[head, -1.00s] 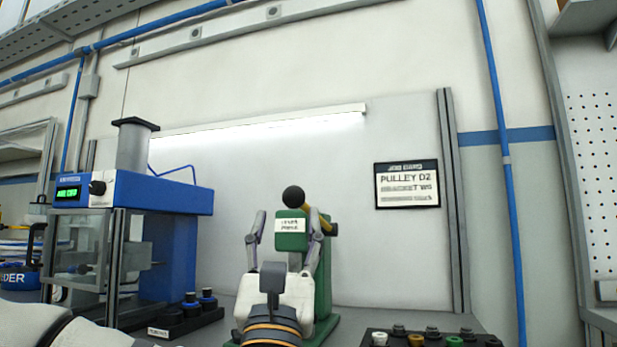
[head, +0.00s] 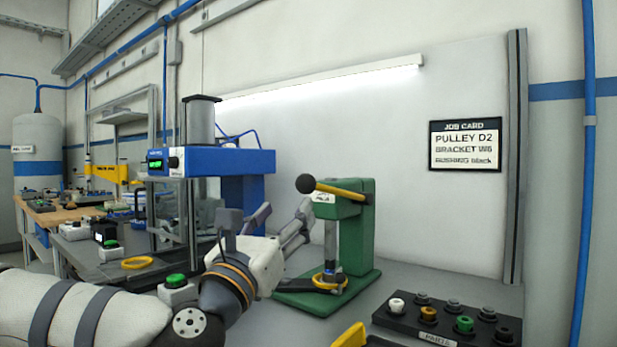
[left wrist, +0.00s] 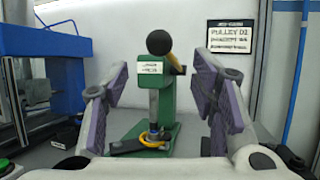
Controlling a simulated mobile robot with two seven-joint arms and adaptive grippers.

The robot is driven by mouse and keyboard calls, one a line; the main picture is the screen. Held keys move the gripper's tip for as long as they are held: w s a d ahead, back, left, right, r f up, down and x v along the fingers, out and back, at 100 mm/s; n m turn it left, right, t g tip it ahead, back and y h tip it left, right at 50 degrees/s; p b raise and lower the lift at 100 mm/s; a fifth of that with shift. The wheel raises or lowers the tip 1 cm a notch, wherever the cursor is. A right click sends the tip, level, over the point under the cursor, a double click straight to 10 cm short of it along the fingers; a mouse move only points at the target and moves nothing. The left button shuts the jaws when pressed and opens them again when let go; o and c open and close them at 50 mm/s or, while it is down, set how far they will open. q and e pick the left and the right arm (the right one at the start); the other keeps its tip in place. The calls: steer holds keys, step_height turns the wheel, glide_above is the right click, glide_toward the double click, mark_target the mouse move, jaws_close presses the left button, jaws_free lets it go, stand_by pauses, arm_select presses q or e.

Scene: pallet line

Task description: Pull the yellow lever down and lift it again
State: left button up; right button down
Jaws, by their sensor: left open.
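The green press (head: 355,235) stands on the bench, with a yellow lever (head: 340,191) on its top that ends in a black ball knob (head: 306,184). The lever is up, with the knob at the height of the press head, pointing toward me in the left wrist view (left wrist: 159,42). My left gripper (head: 284,212) is open and empty, left of the press and below the knob. In the left wrist view its spread fingers (left wrist: 150,82) frame the press, apart from the lever. A yellow ring part (head: 330,281) lies under the ram. My right gripper is out of view.
A black parts tray (head: 385,320) with several bushings stands at the front right. A blue machine (head: 225,160) stands to the left. A green button box (head: 177,287) is beside my left arm. A job card (head: 465,144) hangs on the back wall.

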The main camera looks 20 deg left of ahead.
mark_target(302, 190)
arm_select(q)
steer(key=p+x, duration=0.1)
steer(key=x, duration=0.9)
steer(key=shift+w+r, duration=0.15)
steer(key=shift+w, duration=0.25)
jaws_close()
